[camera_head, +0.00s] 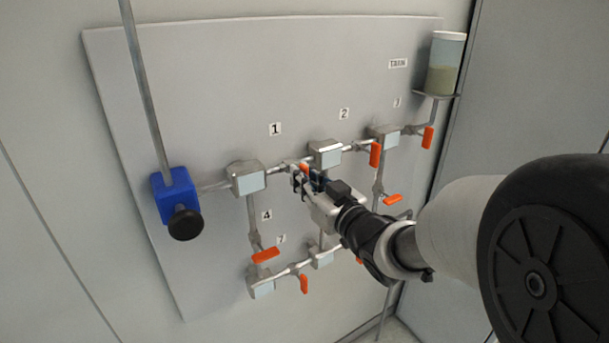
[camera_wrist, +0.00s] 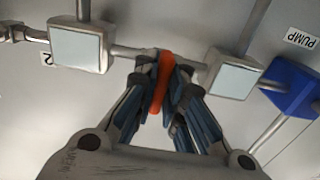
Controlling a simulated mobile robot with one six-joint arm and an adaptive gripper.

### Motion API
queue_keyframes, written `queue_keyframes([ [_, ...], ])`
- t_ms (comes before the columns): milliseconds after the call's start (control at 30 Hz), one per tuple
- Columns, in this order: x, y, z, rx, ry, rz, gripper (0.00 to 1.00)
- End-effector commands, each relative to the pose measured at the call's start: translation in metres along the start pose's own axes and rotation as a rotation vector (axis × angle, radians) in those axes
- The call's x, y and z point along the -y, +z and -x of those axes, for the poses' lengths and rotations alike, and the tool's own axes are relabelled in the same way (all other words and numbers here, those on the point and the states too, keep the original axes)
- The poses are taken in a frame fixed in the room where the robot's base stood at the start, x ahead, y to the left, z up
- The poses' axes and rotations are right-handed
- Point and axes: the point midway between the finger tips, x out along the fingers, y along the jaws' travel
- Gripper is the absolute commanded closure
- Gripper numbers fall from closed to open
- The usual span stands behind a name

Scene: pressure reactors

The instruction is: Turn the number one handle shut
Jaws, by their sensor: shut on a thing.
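The number one handle is the orange lever on the pipe right of the block under label "1" (camera_head: 275,129). In the head view only a bit of this orange handle (camera_head: 304,168) shows, with my gripper over the rest. In the wrist view the orange handle (camera_wrist: 160,84) stands between both fingers and appears to lie across the pipe. My gripper (camera_head: 308,181) is shut on it, with blue-padded fingers on both sides, also seen in the wrist view (camera_wrist: 163,76).
The number one block (camera_head: 247,178) and number two block (camera_head: 325,154) flank the grip. Other orange handles are near, such as those by label "4" (camera_head: 265,256) and block 2 (camera_head: 375,154). A blue pump (camera_head: 160,190) is at left, a glass vessel (camera_head: 445,65) upper right.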

Motion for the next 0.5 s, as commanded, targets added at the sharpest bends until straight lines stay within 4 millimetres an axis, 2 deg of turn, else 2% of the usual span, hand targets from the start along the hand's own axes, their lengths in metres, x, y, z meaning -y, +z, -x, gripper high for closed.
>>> queue_keyframes([
  [367, 0.0, 0.0002, 0.0, 0.0, 0.0, -0.007, 1.0],
  [400, 0.0, 0.0002, 0.0, 0.0, 0.0, -0.007, 0.89],
  [500, 0.0, 0.0002, 0.0, 0.0, 0.0, -0.006, 0.82],
])
